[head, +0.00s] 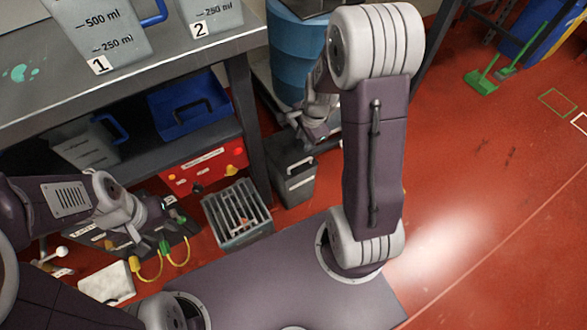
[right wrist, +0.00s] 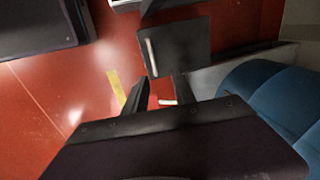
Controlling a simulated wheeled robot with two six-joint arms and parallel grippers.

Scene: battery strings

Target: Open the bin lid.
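The dark grey bin (head: 297,187) stands on the red floor beside the bench leg, with a pale handle bar at its top. Its dark lid (right wrist: 185,42) shows in the right wrist view with a pale strip along its left side; I see no clear gap under it. My right gripper (head: 318,138) is above and beside the bin, partly hidden by my arm. In the right wrist view its dark fingers (right wrist: 160,92) are apart with nothing clearly between them. My left gripper (head: 168,220) is at the left over a dark panel; its fingers are too small to read.
A blue barrel (head: 293,60) stands close behind the bin, and the bench (head: 150,60) overhangs at left. A slatted grey crate (head: 240,238) and a red box (head: 205,168) lie left of the bin. Open red floor (head: 480,200) extends right.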

